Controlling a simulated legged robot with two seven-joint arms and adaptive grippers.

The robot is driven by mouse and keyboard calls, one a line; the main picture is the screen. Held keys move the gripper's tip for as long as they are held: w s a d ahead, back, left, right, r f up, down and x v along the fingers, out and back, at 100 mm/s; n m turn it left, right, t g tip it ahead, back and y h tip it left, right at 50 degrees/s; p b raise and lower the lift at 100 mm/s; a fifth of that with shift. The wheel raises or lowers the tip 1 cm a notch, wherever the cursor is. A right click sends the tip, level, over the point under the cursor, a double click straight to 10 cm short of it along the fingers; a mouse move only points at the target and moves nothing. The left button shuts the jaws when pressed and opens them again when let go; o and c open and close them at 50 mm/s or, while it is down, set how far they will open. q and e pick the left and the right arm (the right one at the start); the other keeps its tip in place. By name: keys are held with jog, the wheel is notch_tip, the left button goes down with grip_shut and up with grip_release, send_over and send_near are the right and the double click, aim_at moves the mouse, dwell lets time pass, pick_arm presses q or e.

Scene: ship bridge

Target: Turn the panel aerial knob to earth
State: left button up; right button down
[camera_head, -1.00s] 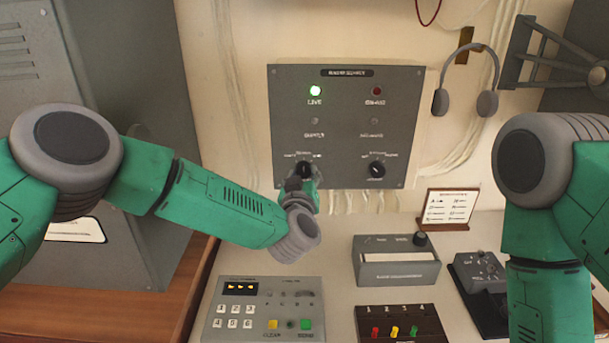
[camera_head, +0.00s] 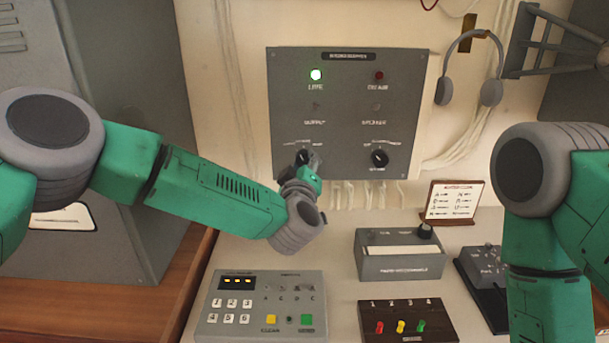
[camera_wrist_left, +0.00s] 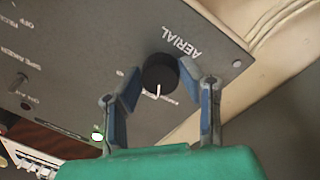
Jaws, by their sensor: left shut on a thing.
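The left one is the aerial knob (camera_head: 302,157), partly covered by my left gripper (camera_head: 310,163). In the left wrist view, the aerial knob (camera_wrist_left: 160,73) has a white pointer line and the word AERIAL printed beside it. The fingers of my left gripper (camera_wrist_left: 156,82) stand on either side of the knob and are shut on it. The small position labels around the knob are too blurred to read. My right arm shows at the right, its gripper out of frame.
A green lamp (camera_head: 315,75) is lit above; the red lamp (camera_head: 378,76) looks dark. A keypad box (camera_head: 262,305), a grey box (camera_head: 400,262) and a switch block (camera_head: 405,322) stand on the desk below.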

pick_arm(q)
jog(key=shift+n+y+b, duration=0.3)
jog(key=shift+n+b, duration=1.35)
jog(key=shift+n, duration=0.45)
jog(key=o, duration=1.1)
jog(key=shift+a, duration=0.1)
jog(key=shift+s, duration=0.2)
jog(key=shift+s+a+f, duration=0.1)
jog(key=shift+s+f, duration=0.05)
jog(key=shift+s, duration=1.75)
jog(key=shift+s+a+f, duration=0.15)
jog(key=shift+s, duration=1.8)
jog(key=shift+s+a+f, duration=0.1)
jog(key=shift+s+f, duration=0.05)
jog(key=shift+s, duration=1.75)
